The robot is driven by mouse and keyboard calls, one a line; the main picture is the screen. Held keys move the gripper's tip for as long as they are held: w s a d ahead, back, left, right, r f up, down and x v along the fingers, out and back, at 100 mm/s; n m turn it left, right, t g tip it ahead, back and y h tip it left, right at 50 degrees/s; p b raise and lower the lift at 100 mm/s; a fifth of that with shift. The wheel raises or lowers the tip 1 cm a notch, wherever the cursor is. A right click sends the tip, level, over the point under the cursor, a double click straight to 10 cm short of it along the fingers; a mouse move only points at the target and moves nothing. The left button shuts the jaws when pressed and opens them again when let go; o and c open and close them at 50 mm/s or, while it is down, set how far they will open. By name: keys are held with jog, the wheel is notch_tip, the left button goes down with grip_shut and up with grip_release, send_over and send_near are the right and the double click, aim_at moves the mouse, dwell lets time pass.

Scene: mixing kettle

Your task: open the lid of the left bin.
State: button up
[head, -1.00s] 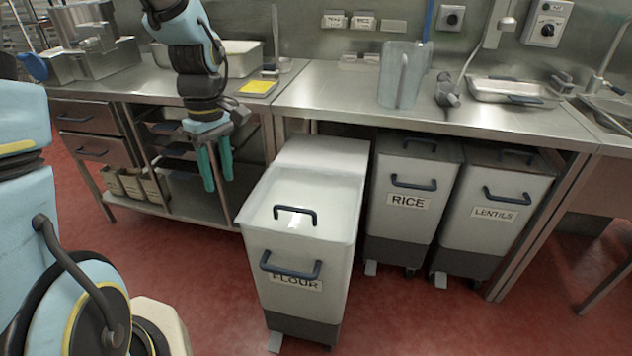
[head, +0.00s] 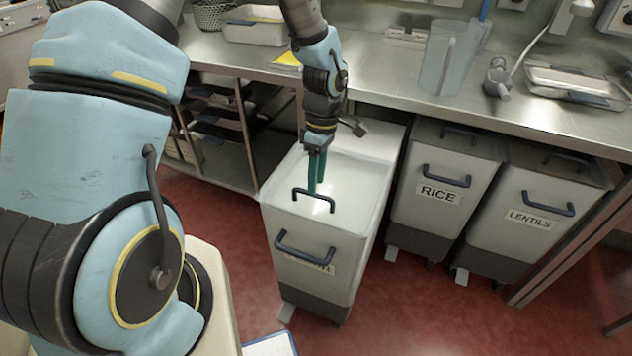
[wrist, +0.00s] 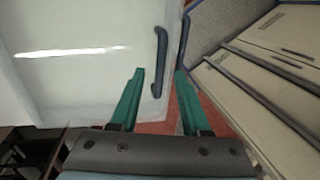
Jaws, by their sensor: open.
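The left bin (head: 318,262) is a pale box with a dark base, a flour label and a dark front handle. Its translucent lid (head: 345,190) is closed and carries a dark bar handle (head: 313,196). My gripper (head: 316,190) has green fingers and points down just above the lid, by the handle's far side in the head view. In the wrist view my open gripper (wrist: 160,72) has the lid handle (wrist: 160,62) between the lines of its two fingers, near the left tip. I cannot tell whether they touch.
The rice bin (head: 437,205) and lentils bin (head: 528,222) stand to the right under the steel counter (head: 400,85). A clear pitcher (head: 447,58) stands on the counter. The open shelf unit (head: 255,135) is behind left. Red floor lies in front.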

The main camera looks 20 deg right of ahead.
jog(key=shift+s+a+f, duration=0.1)
jog(key=shift+f, duration=0.5)
jog(key=shift+s+a+f, duration=0.1)
jog(key=shift+f, duration=0.45)
grip_shut()
dwell(0.6)
